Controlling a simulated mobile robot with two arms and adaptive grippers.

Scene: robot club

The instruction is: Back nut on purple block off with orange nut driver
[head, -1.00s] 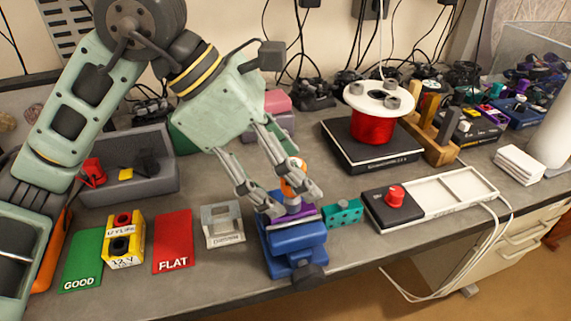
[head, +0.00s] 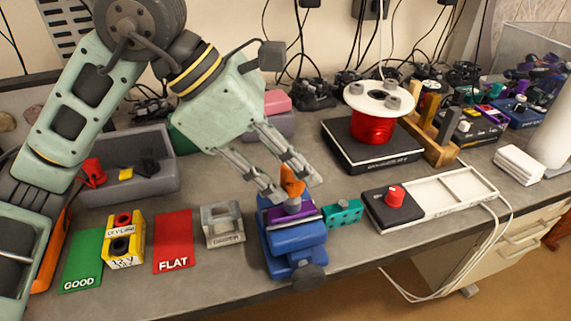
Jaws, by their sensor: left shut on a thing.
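The purple block (head: 306,214) sits in the jaws of a blue vise (head: 292,245) at the front middle of the bench. The orange nut driver (head: 291,181) stands upright over the block, its grey lower end (head: 292,205) at the block's top. My left gripper (head: 294,197) has its fingers on either side of the driver and is shut on it. The nut is hidden under the driver, so I cannot tell whether the two are engaged. My right gripper is not in view.
A teal block (head: 342,213) lies right of the vise, beside a switch box with a red knob (head: 394,195). A grey stand (head: 222,224), a red FLAT card (head: 173,240), a yellow block (head: 124,243) and a green GOOD card (head: 82,260) are to the left.

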